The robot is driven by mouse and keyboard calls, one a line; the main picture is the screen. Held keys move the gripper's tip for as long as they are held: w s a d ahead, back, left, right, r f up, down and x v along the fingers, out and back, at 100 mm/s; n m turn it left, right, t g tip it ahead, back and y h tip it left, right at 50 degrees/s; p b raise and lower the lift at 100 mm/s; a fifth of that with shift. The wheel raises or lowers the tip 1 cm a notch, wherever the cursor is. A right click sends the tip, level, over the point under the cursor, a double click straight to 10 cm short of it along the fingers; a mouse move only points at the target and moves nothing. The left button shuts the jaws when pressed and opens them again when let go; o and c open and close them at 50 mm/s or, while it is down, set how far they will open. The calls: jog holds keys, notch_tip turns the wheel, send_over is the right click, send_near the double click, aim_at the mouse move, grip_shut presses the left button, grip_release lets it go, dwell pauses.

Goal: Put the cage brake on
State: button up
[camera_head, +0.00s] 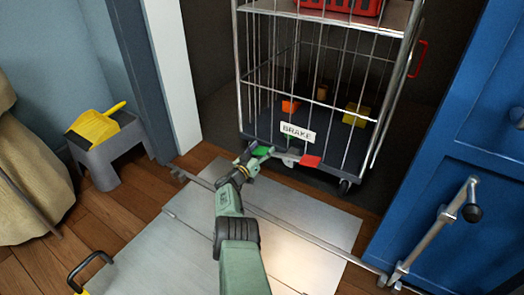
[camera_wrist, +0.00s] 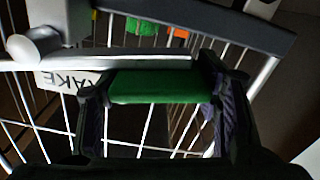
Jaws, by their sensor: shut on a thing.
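The roll cage (camera_head: 330,88) stands upright on its castors in the dark opening, with a white BRAKE label (camera_head: 298,133) on its lower front. Below the label are a green pedal (camera_head: 261,151) on the left and a red pedal (camera_head: 310,161) on the right. My gripper (camera_head: 252,158) is at the green pedal and partly hides it. In the wrist view the green pedal (camera_wrist: 160,86) lies between the two fingers of my gripper (camera_wrist: 160,105), which are shut on its ends. The label shows upside down there (camera_wrist: 68,79). The red pedal is apart from my gripper.
A metal plate (camera_head: 180,255) lies on the wooden floor before the cage. A blue door (camera_head: 450,160) with a lever handle (camera_head: 435,230) is at the right. A grey stool (camera_head: 105,155) with a yellow dustpan (camera_head: 93,127) is at the left. A red crate (camera_head: 345,6) sits on the cage's shelf.

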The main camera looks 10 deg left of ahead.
jog(key=shift+s+d+r+m+p, duration=0.1)
jog(key=shift+d+r+m+p, duration=0.1)
jog(key=shift+r+m+p, duration=0.85)
jog(key=shift+s+d+r+m+p, duration=0.1)
jog(key=shift+d+r+m+p, duration=0.05)
jog(key=shift+r+m+p, duration=0.85)
jog(key=shift+s+d+r+p, duration=0.15)
jog(key=shift+d+r+p, duration=0.25)
jog(key=shift+p, duration=0.35)
jog(key=o, duration=1.7)
jog(key=shift+a+r, duration=0.1)
jog(key=shift+r, duration=0.05)
jog(key=shift+a+r, duration=0.1)
jog(key=shift+r, duration=0.45)
jog(key=r, duration=0.8)
jog(key=shift+d+r, duration=0.2)
jog(key=shift+r, duration=0.15)
